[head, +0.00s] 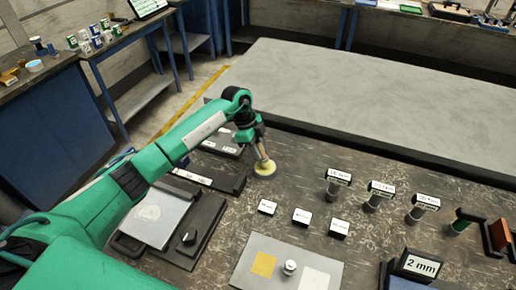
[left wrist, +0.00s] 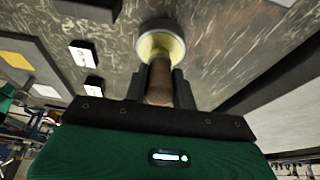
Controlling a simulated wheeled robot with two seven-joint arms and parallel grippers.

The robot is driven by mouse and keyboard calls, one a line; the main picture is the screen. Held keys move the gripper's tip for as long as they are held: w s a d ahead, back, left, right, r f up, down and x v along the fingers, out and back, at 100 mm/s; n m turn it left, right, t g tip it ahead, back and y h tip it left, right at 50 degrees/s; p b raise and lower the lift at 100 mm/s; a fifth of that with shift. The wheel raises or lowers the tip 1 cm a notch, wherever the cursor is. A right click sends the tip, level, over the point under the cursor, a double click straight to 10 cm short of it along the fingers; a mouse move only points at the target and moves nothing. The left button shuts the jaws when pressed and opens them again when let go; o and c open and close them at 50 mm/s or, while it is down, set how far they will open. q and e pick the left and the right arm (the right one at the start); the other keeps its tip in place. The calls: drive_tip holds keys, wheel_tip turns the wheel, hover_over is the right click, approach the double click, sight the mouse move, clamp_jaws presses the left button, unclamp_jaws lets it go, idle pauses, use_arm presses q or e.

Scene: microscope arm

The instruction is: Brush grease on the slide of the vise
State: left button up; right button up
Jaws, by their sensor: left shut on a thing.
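My left gripper (head: 260,145) is shut on a tool with a brown wooden handle and a round pale-yellow end, perhaps the brush (head: 265,168). In the head view it hangs tilted over the back of the dark bench top. In the left wrist view the handle is between the fingers (left wrist: 160,85) and the yellow end (left wrist: 160,45) points away from me. I cannot tell whether that end touches the bench. I cannot clearly make out a vise or its slide. My right gripper is not in view.
A grey plate (head: 284,245) with a yellow square, a white square and a small knob lies at the front. Small labelled blocks (head: 301,216) and a row of labelled upright pieces (head: 377,194) stand right of the tool.

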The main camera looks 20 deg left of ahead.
use_arm(q)
drive_tip(key=shift+f, duration=0.1)
idle(0.3)
drive_tip(key=shift+r+p, duration=0.75)
drive_tip(key=shift+r, duration=0.05)
drive_tip(key=shift+r+p, duration=2.35)
drive_tip(key=shift+r, duration=0.45)
